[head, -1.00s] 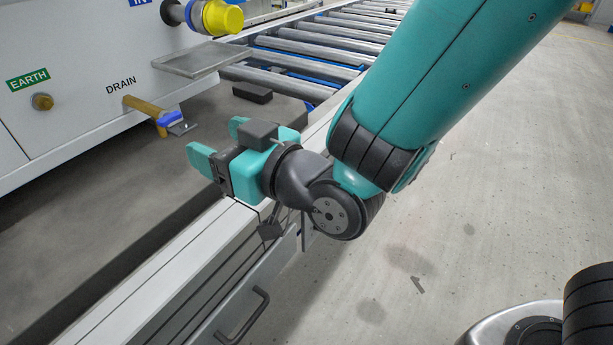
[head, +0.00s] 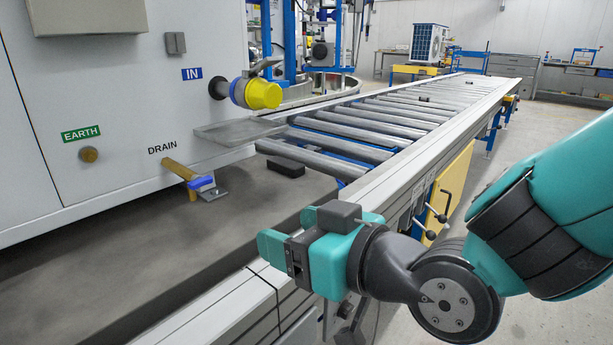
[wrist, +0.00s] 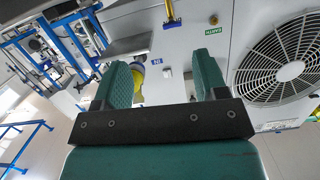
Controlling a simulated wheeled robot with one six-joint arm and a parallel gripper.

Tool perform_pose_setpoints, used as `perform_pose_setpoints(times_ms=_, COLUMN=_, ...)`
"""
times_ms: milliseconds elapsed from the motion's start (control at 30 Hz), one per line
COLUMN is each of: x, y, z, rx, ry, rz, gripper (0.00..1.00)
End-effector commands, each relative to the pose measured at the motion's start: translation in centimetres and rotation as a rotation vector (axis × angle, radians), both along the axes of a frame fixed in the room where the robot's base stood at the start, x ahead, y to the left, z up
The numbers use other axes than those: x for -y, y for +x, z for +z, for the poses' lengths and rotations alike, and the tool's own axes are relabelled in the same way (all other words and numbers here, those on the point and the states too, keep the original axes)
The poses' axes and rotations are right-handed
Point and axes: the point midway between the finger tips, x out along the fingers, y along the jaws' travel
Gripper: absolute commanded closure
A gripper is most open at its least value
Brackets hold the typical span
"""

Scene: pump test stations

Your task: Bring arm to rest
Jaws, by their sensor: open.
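My gripper (head: 287,228) is at the lower middle of the head view, above the pale rail (head: 262,300) at the conveyor's near side. Its two teal fingers are apart, with nothing between them. In the wrist view the fingers (wrist: 165,80) stand apart on either side of a grey panel and a yellow cap. My arm reaches in from the right of the head view, with its dark wrist joint low in the picture.
A grey cabinet (head: 120,110) stands left with a yellow-capped IN port (head: 258,93) and a drain valve (head: 185,174) with a blue handle. The roller conveyor (head: 375,125) runs away to the back. Open floor lies at the right. A fan unit (wrist: 285,58) shows in the wrist view.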

Motion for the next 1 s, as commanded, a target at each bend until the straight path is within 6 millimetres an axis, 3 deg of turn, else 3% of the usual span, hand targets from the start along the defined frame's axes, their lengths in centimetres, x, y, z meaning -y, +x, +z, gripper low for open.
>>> perform_pose_setpoints(times_ms=133, x=3.6, y=-0.3, z=-0.9, rx=-0.223, ry=-0.150, rz=-0.006, gripper=0.34)
perform_pose_setpoints(times_ms=267, x=7.4, y=-2.1, z=-1.9, rx=-0.435, ry=-0.292, rz=-0.006, gripper=0.34)
perform_pose_setpoints(times_ms=700, x=18.1, y=-11.0, z=-1.9, rx=-0.955, ry=-0.661, rz=-0.021, gripper=0.34)
perform_pose_setpoints(times_ms=1000, x=18.1, y=-11.2, z=7.1, rx=-0.963, ry=-0.669, rz=-0.015, gripper=0.34)
